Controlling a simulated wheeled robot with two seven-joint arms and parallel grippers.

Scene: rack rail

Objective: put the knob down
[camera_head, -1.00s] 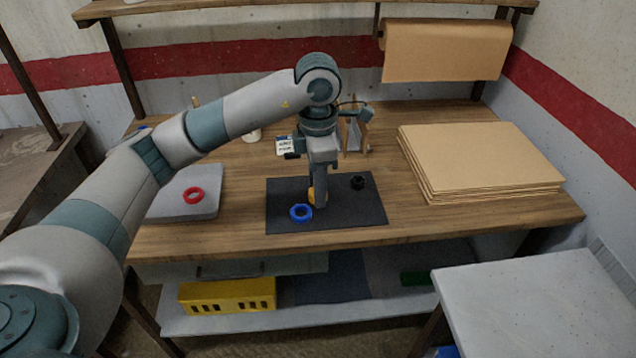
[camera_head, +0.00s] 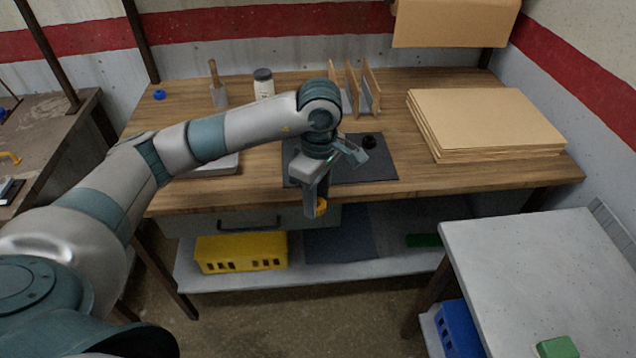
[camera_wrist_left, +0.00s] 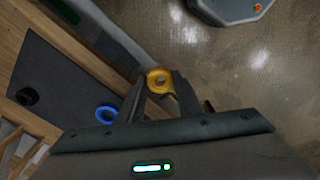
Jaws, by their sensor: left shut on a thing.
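My left gripper (camera_head: 315,208) is shut on a yellow ring-shaped knob (camera_head: 321,207). It holds the knob in front of the table's front edge, apart from the tabletop. In the left wrist view the knob (camera_wrist_left: 160,80) sits between the fingertips, with the floor behind it. A dark mat (camera_head: 375,171) lies on the table behind the gripper. A black knob (camera_head: 369,141) stands on it. A blue ring-shaped knob (camera_wrist_left: 106,114) is on the mat in the left wrist view; my arm hides it in the head view. My right gripper is out of view.
A grey tray (camera_head: 226,166) is mostly hidden behind my arm. A cardboard stack (camera_head: 485,122) lies at the table's right, and a wooden rack (camera_head: 358,90) stands behind the mat. A yellow crate (camera_head: 240,253) sits on the lower shelf. A pale side table (camera_head: 530,270) stands at right.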

